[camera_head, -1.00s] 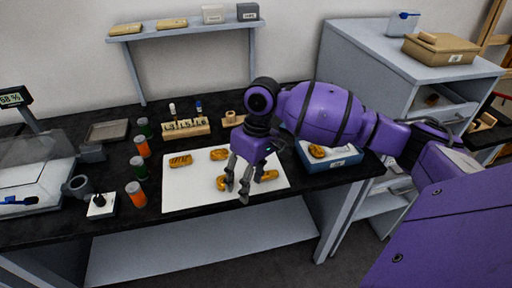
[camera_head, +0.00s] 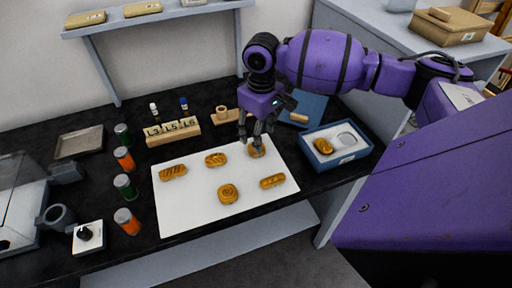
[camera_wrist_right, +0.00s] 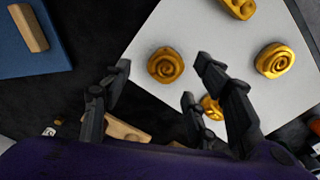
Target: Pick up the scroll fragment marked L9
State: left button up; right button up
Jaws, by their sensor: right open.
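Several golden-brown scroll fragments lie on a white mat (camera_head: 190,215): left (camera_head: 173,172), back middle (camera_head: 215,159), front middle with a spiral (camera_head: 228,193), right (camera_head: 272,181), and one (camera_head: 256,152) near the mat's back right edge. No L9 mark is legible on any. My right gripper (camera_head: 256,143) is open, pointing down over the back right fragment and partly covering it. In the right wrist view, this round spiral fragment (camera_wrist_right: 165,65) shows between the spread fingertips (camera_wrist_right: 163,75); contact cannot be told. My left gripper is out of view.
A blue tray (camera_head: 345,159) right of the mat holds another fragment (camera_head: 323,146). A wooden block with marked tiles (camera_head: 172,131) stands behind the mat. Several orange and green jars (camera_head: 124,158) line its left side. A blue panel (camera_head: 308,106) lies behind the gripper.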

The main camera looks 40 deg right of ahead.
jog(key=f, duration=0.4)
jog(key=shift+w+a+f, duration=0.2)
jog(key=shift+a+f, duration=0.05)
jog(key=c, duration=1)
jog(key=shift+r, duration=0.15)
